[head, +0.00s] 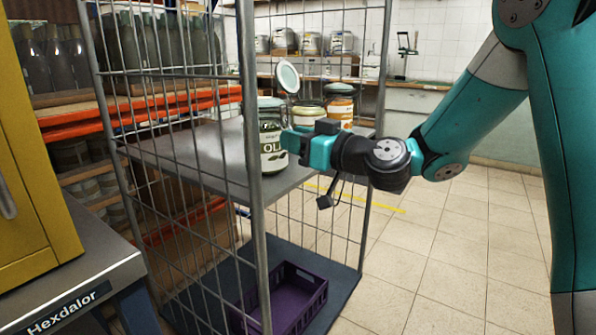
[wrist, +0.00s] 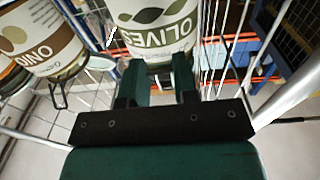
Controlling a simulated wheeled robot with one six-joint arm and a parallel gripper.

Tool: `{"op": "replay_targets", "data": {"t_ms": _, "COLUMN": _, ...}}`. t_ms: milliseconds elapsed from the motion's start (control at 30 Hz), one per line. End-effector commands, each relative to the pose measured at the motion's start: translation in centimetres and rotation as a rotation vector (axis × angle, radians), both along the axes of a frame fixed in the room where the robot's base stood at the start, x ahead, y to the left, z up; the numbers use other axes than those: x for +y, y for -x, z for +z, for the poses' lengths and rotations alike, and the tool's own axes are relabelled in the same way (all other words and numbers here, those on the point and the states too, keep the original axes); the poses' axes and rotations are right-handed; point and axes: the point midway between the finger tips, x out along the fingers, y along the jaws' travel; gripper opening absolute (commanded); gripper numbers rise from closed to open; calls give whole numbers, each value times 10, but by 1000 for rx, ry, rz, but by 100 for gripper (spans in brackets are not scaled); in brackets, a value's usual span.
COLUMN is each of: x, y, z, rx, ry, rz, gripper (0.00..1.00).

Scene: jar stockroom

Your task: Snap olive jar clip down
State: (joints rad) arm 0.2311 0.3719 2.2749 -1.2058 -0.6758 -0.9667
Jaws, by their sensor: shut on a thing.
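The olive jar (head: 273,150) stands upright on the cage trolley's shelf, with a white and green label. Its label, reading OLIVES, also shows in the wrist view (wrist: 158,32). My gripper (head: 293,143) is at the right side of the jar, close against it. In the wrist view my gripper's fingers (wrist: 160,82) are close together just below the label, around a small part at the jar's front. That part seems to be the jar's clip, but the fingers hide most of it.
An onion jar (wrist: 35,38) with a hanging wire clip is beside the olive jar. A round lid (head: 288,77) stands raised behind; I cannot tell whose. Another jar (head: 340,108) is at right. The cage's wire side (head: 180,130) and post (head: 252,190) are close. A purple crate (head: 290,297) sits below.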

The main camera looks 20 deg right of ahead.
Motion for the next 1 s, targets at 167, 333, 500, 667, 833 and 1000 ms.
{"op": "replay_targets", "data": {"t_ms": 167, "x": 2, "y": -2, "z": -12, "rx": -55, "ry": -34, "rz": 1, "gripper": 4}}
{"op": "replay_targets", "data": {"t_ms": 333, "x": 3, "y": -3, "z": -10, "rx": -90, "ry": -58, "rz": 2, "gripper": 4}}
{"op": "replay_targets", "data": {"t_ms": 500, "x": 3, "y": -4, "z": -8, "rx": -108, "ry": -71, "rz": 2, "gripper": 4}}
{"op": "replay_targets", "data": {"t_ms": 667, "x": 3, "y": -4, "z": -6, "rx": -114, "ry": -76, "rz": 1, "gripper": 4}}
{"op": "replay_targets", "data": {"t_ms": 833, "x": 3, "y": -4, "z": -5, "rx": -115, "ry": -76, "rz": 1, "gripper": 4}}
{"op": "replay_targets", "data": {"t_ms": 1000, "x": 3, "y": -4, "z": -5, "rx": -115, "ry": -76, "rz": 1, "gripper": 32}}
